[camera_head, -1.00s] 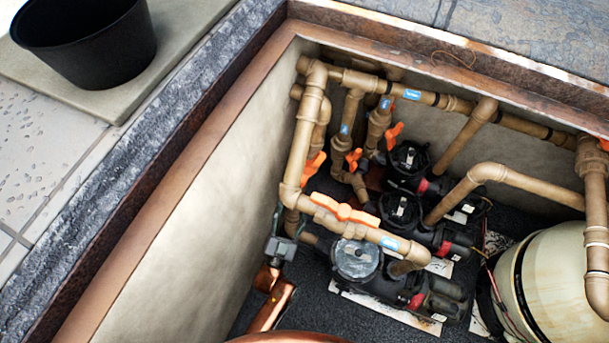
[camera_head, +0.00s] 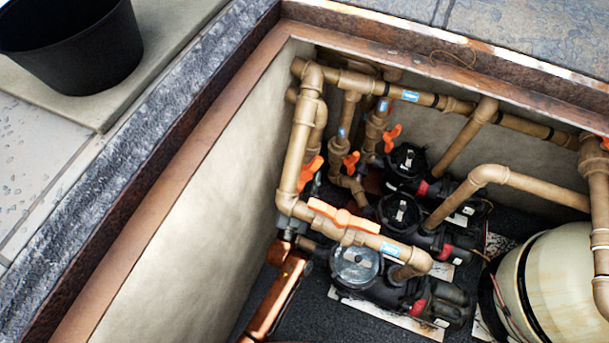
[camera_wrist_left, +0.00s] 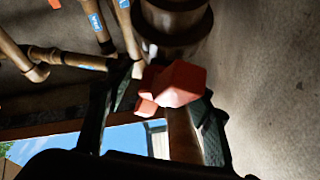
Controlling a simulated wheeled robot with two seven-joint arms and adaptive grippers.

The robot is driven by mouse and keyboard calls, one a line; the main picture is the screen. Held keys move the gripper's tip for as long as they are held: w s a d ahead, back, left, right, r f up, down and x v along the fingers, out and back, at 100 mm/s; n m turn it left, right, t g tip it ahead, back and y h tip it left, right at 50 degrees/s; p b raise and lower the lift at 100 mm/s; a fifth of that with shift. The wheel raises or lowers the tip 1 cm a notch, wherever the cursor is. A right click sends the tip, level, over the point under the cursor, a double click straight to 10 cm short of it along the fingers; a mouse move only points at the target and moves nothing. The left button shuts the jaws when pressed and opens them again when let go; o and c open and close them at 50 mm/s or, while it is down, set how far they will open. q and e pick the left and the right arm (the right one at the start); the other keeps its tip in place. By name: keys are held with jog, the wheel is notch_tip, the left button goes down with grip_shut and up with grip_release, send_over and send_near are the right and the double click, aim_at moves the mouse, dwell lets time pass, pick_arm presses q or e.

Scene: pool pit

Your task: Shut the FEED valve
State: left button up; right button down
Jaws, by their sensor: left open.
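Several orange valve handles sit on the tan pipes. A long one (camera_head: 343,213) lies along the front pipe, another (camera_head: 310,173) is beside the left upright pipe, and smaller ones (camera_head: 351,161) (camera_head: 392,137) are behind. I cannot read which is FEED. My left gripper (camera_head: 290,226) is low at the left pipe elbow, partly hidden by the pipe. In the left wrist view my left gripper (camera_wrist_left: 172,85) is open, its fingers on either side of an orange handle (camera_wrist_left: 180,83). I cannot tell whether they touch it. My right gripper is not in view.
Black-lidded pumps (camera_head: 408,160) and a clear-lidded pump (camera_head: 356,263) stand on the pit floor. A cream tank (camera_head: 560,285) is at right. The pit wall (camera_head: 200,215) bounds the left side. A black bucket (camera_head: 75,50) stands outside the pit.

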pick_arm(q)
jog(key=shift+c, duration=0.6)
grip_shut()
